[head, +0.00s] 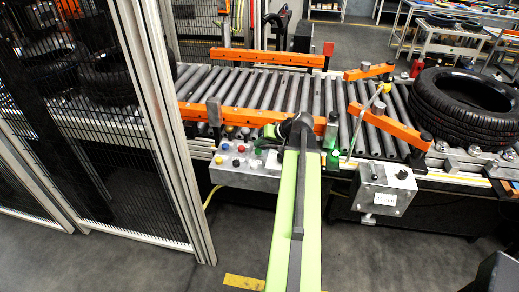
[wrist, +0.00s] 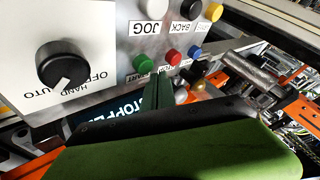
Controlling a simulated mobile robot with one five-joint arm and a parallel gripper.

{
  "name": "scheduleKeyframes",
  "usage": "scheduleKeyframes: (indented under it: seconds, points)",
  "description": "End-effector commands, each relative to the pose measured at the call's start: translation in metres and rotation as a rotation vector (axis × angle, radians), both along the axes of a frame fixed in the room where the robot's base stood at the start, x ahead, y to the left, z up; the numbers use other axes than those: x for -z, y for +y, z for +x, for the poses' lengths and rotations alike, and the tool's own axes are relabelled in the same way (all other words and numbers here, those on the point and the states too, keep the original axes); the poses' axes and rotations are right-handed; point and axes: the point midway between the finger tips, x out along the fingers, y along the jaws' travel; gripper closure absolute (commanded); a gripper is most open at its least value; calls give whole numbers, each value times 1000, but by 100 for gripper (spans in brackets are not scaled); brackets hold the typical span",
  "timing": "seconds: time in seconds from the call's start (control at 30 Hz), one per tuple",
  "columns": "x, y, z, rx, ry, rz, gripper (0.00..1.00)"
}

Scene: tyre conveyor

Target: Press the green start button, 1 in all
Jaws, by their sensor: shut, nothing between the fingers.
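The green button (wrist: 142,63) shows in the wrist view on a pale control panel, beside a red button (wrist: 173,57) and a blue button (wrist: 195,51). My gripper (wrist: 160,78) is shut and empty, with its narrow dark green fingers just below the green and red buttons in the picture. A small gap shows between the fingertip and the green button; the depth between them is unclear. In the head view, the grey control box (head: 228,175) stands at the conveyor's front, left of my arm, which partly covers that area.
A black rotary switch (wrist: 63,63) and a yellow button (wrist: 214,11) share the panel. The roller conveyor (head: 250,90) has orange guide bars (head: 265,58) and a tyre (head: 468,105) at right. A mesh fence (head: 95,130) stands left. Another grey box (head: 385,190) hangs right.

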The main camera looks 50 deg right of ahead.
Motion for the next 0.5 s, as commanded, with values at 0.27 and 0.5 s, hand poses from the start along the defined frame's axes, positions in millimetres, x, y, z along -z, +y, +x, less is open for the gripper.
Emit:
scheduleKeyframes:
  seconds: [0.27,0.5]
  points:
    - [8,0,-2,0,0,0,100]
    - [8,0,-2,0,0,0,100]
